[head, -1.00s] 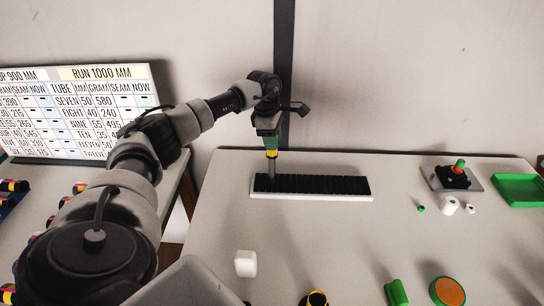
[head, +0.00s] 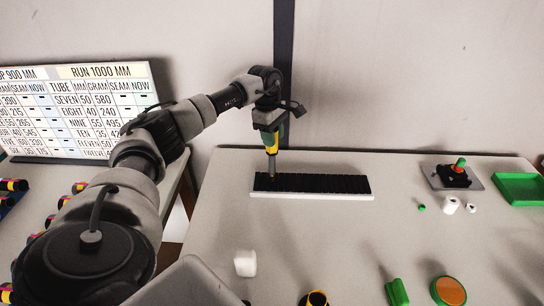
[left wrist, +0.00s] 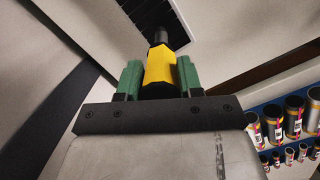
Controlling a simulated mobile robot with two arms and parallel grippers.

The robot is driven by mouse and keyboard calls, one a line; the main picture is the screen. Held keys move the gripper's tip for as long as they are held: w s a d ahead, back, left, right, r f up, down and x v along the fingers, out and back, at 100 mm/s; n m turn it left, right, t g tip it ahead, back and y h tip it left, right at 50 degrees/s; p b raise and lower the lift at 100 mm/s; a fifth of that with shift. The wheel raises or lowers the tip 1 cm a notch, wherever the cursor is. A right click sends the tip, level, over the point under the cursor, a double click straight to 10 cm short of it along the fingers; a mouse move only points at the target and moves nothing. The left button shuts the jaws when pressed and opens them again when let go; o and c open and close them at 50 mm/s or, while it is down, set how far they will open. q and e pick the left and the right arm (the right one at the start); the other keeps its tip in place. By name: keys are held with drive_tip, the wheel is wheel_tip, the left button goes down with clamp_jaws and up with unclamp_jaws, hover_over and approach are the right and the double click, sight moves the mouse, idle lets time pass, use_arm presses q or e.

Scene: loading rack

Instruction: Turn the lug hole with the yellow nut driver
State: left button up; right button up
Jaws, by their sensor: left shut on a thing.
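The yellow nut driver (head: 271,140) is held upright in my left gripper (head: 270,128), its shaft pointing down. In the left wrist view, the driver's yellow handle (left wrist: 159,68) sits between the green fingers of my left gripper (left wrist: 158,80), which are shut on it. The driver's dark tip is at the left end of a long black ribbed strip on a white base (head: 312,196). I cannot tell whether the tip touches the strip or sits in a hole. The lug hole itself cannot be made out. My right gripper is not in view.
A white block (head: 245,263) stands nearer on the table (head: 330,235). At right are a grey plate (head: 436,183) with a black fixture, small white cylinders (head: 450,205) and a green tray (head: 521,189). A lettered board (head: 80,112) stands at left. The table's middle is mostly clear.

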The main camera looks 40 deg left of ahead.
use_arm(q)
drive_tip(key=shift+r, duration=0.3)
drive_tip(key=shift+n+p, duration=0.5)
drive_tip(key=shift+n, duration=0.4)
drive_tip(key=n+t+p, duration=0.1)
drive_tip(key=n, duration=0.4)
drive_tip(key=shift+a+r+y+p, duration=0.1)
drive_tip(key=shift+y+p, duration=0.2)
drive_tip(key=shift+p, duration=0.1)
drive_tip(key=n+p, duration=0.2)
drive_tip(key=n, duration=0.3)
drive_tip(key=shift+n+y, duration=0.4)
drive_tip(key=shift+w+n, duration=0.1)
drive_tip(key=shift+n, duration=0.8)
drive_tip(key=shift+f, duration=0.2)
